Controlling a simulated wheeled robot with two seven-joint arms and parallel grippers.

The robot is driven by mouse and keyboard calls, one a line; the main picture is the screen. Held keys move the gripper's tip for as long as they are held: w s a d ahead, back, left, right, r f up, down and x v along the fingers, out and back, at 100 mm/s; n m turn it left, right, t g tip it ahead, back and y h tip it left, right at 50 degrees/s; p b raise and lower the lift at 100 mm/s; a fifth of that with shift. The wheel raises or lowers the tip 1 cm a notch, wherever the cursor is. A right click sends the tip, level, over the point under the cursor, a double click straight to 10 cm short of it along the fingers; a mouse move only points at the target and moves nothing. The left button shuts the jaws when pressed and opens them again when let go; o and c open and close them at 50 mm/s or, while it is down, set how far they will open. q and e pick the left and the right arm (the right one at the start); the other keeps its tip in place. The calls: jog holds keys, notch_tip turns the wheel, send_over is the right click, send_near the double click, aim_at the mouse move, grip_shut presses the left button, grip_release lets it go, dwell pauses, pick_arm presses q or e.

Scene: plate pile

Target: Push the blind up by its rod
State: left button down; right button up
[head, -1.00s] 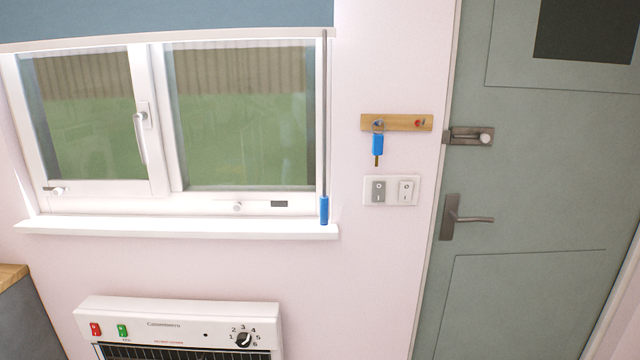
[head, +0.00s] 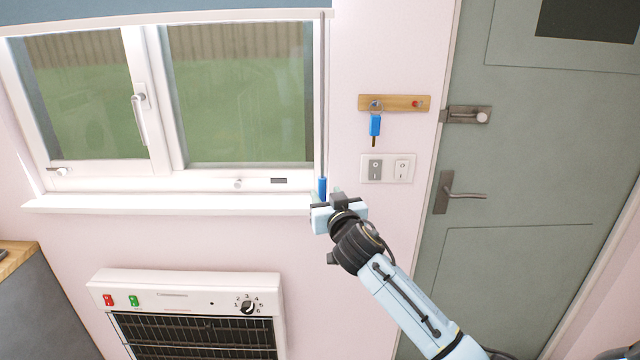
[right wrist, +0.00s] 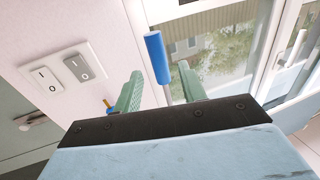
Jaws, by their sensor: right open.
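The blue-grey blind (head: 150,8) covers the top of the window, its lower edge near the top of the head view. Its thin grey rod (head: 322,100) hangs along the window's right side and ends in a blue handle (head: 322,186). My right gripper (head: 330,196) is at the handle's lower end. In the right wrist view, the green fingers of my right gripper (right wrist: 160,92) are apart, and the blue handle (right wrist: 156,57) stands upright between or just beyond their tips; I cannot tell how deep. My left gripper is not in view.
The white window sill (head: 150,203) runs just left of my right gripper. A heater (head: 185,285) stands below. Light switches (head: 388,168), a key rack (head: 395,103) and a green door (head: 530,180) are to the right.

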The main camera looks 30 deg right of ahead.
aim_at(323, 190)
jog(key=shift+x, duration=3.15)
grip_shut()
